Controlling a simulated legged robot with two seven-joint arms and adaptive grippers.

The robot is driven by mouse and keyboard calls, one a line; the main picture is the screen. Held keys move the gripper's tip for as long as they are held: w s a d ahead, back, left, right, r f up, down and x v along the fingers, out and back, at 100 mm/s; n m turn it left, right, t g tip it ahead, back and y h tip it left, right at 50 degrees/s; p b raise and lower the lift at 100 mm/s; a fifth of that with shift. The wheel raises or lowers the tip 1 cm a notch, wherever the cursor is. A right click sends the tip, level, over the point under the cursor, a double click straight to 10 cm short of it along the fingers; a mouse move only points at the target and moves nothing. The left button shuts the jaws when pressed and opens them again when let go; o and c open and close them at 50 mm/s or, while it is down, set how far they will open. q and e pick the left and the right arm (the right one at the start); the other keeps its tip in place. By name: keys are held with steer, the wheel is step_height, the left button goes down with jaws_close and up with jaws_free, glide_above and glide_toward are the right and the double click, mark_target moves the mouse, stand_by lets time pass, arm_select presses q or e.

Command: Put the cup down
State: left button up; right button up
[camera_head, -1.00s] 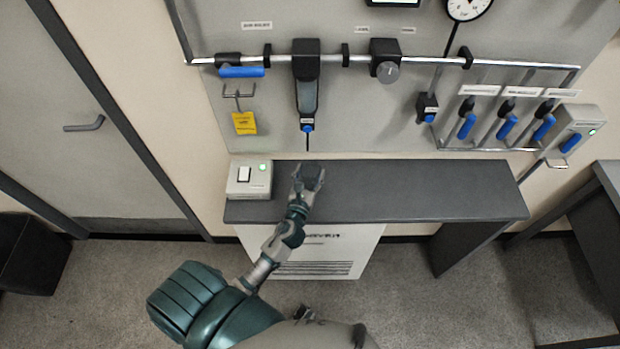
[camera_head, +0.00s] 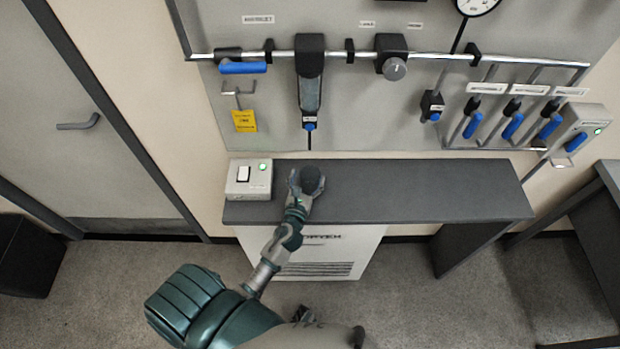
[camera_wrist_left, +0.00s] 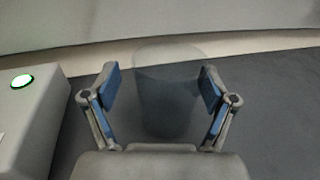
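A dark, smoky see-through cup (camera_head: 313,180) is upright at the left part of the dark grey worktop (camera_head: 420,190), and appears to rest on it. My left gripper (camera_head: 305,188) is at the cup's near side. In the left wrist view the cup (camera_wrist_left: 165,95) is between the two blue-padded fingers of my left gripper (camera_wrist_left: 160,88). The fingers are spread, with a visible gap on the left side of the cup. On the right the pad is close to the cup's rim. My right gripper is not in view.
A grey box with a switch and green light (camera_head: 249,179) stands on the worktop just left of the gripper; its green light also shows in the wrist view (camera_wrist_left: 21,81). The worktop right of the cup is clear. A rail with blue-handled tools (camera_head: 512,125) hangs behind.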

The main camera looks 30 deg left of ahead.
mark_target(310, 185)
arm_select(q)
steer(key=shift+a, duration=0.15)
steer(key=shift+d+r, duration=0.2)
steer(key=shift+d, duration=0.25)
steer(key=v, duration=0.2)
steer(key=d+v, duration=0.1)
steer(key=v, duration=0.1)
steer(key=shift+s, duration=0.1)
steer(key=v, duration=0.2)
steer(key=a+b+v, duration=0.1)
steer(key=v, duration=0.4)
steer(key=shift+s+a+b, duration=0.15)
steer(key=shift+s+b, duration=0.05)
steer(key=shift+b, duration=0.15)
steer(key=shift+s+d+r, duration=0.1)
steer(key=shift+s+d, duration=0.1)
steer(key=shift+d, duration=0.45)
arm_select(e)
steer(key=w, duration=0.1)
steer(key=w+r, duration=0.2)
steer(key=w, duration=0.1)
arm_select(q)
steer(key=shift+a, duration=0.15)
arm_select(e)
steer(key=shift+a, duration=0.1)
